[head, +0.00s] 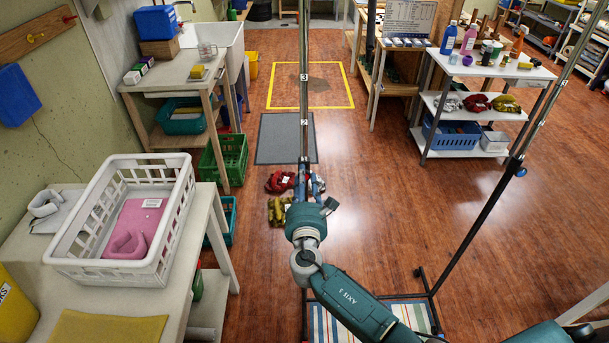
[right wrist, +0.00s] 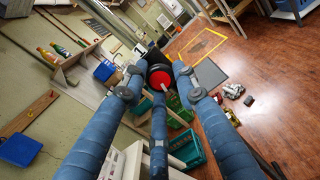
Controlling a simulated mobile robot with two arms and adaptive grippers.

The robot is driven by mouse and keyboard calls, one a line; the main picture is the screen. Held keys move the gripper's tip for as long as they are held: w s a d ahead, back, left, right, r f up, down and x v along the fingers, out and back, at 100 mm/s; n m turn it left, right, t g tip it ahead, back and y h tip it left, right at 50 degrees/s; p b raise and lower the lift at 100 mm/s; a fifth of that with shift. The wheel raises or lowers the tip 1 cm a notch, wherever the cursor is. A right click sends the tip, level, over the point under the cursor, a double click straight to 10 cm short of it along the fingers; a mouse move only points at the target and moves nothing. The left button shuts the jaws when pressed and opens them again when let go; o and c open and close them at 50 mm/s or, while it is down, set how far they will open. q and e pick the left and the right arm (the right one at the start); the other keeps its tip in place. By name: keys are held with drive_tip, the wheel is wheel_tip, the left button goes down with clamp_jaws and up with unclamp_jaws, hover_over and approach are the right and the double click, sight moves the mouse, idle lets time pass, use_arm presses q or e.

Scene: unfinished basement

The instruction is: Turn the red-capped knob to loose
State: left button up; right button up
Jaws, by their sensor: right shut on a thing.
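The red-capped knob (right wrist: 155,80) shows in the right wrist view as a round red cap with black around it. My right gripper (right wrist: 160,74) has its three blue fingers around it, shut on it. In the head view my right gripper (head: 314,188) is at the upright metal pole (head: 304,85), which carries number marks. There my own wrist hides the knob, and its turned position cannot be told. My left gripper shows in neither view.
A white basket (head: 172,240) with a pink thing stands on the left table. A second dark pole (head: 480,205) with a blue knob slants at the right. Red and yellow bundles lie on the floor behind my gripper. The wooden floor (head: 390,190) between the poles is largely clear.

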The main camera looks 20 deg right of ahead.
drive_tip(key=shift+n+p, duration=0.75)
drive_tip(key=shift+n, duration=0.75)
drive_tip(key=o, duration=1.2)
drive_tip(key=shift+c, duration=0.2)
drive_tip(key=v, duration=1.2)
